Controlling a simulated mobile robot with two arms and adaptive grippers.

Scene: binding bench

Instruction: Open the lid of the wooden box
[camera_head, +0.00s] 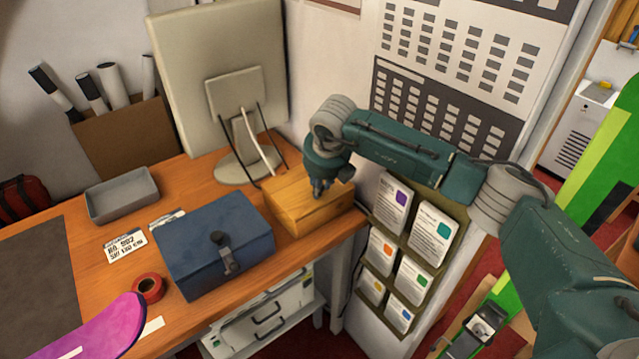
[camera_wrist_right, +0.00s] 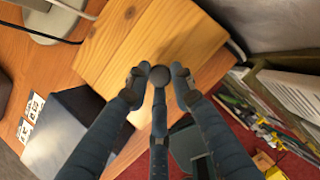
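The wooden box (camera_head: 299,214) stands at the right end of the bench, and its lid (camera_wrist_right: 125,38) looks closed. My right gripper (camera_head: 319,192) points down at the lid near its front right part. In the right wrist view my gripper's fingertips (camera_wrist_right: 161,74) come close together around a small round dark knob (camera_wrist_right: 160,77) over the lid's edge. Whether they press on the knob cannot be told. The fingers and the arm hide part of the lid. My left gripper is not in view.
A blue box (camera_head: 208,246) with a dark latch stands left of the wooden box. A monitor (camera_head: 220,85) stands behind them. Red tape (camera_head: 148,288) and a grey tray (camera_head: 122,197) lie farther left. A card rack (camera_head: 412,250) hangs right of the bench.

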